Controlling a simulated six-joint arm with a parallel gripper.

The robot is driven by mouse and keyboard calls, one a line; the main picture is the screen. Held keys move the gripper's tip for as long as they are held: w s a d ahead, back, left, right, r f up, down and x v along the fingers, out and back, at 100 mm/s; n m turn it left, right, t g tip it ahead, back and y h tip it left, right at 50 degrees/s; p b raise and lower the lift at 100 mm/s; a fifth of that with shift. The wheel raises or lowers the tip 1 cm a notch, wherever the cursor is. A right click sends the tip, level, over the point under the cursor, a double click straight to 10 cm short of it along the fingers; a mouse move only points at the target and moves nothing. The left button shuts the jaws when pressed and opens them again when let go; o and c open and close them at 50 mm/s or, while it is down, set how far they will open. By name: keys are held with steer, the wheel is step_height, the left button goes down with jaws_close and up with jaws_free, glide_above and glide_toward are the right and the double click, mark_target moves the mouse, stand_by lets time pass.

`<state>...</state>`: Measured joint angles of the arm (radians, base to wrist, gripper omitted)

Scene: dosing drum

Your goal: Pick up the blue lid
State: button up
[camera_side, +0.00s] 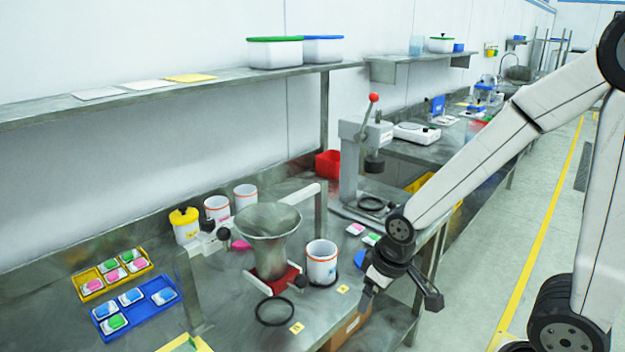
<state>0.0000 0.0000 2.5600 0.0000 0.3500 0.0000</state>
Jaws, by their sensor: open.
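A blue lid (323,37) sits on a white tub on the upper shelf, beside a tub with a green lid. A small blue piece (361,258) also shows right beside my gripper, partly hidden behind it; I cannot tell whether it is a lid. My gripper (400,296) is open, at the front right edge of the steel bench, with its fingers spread. I see nothing between the fingers. It is just right of a white cup (321,263) with an orange rim.
A metal funnel (268,235) on a red-based stand is left of the cup. A black ring (275,311) lies in front. A press (365,150) with a red knob stands behind. Yellow (140,272) and blue (118,331) trays hold several small coloured packs at left.

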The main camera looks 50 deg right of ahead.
steer(key=w+d+f+m+g, duration=0.1)
steer(key=w+d+f+m, duration=0.1)
steer(key=w+d+m, duration=1.1)
steer(key=w+d+f+m, duration=0.2)
steer(key=d+m, duration=0.1)
steer(key=d, duration=0.2)
steer(key=w+d+f+m+g, duration=0.1)
steer(key=w+d+f+m, duration=0.1)
steer(key=d, duration=0.4)
steer(key=w+d+f+m, duration=0.2)
steer(key=d+f+m, duration=0.1)
steer(key=d+m, duration=0.2)
steer(key=shift+d+f+m+g, duration=0.2)
steer(key=shift+d+m+g, duration=0.1)
steer(key=shift+a+f, duration=0.15)
steer(key=shift+f, duration=3.75)
jaws_close()
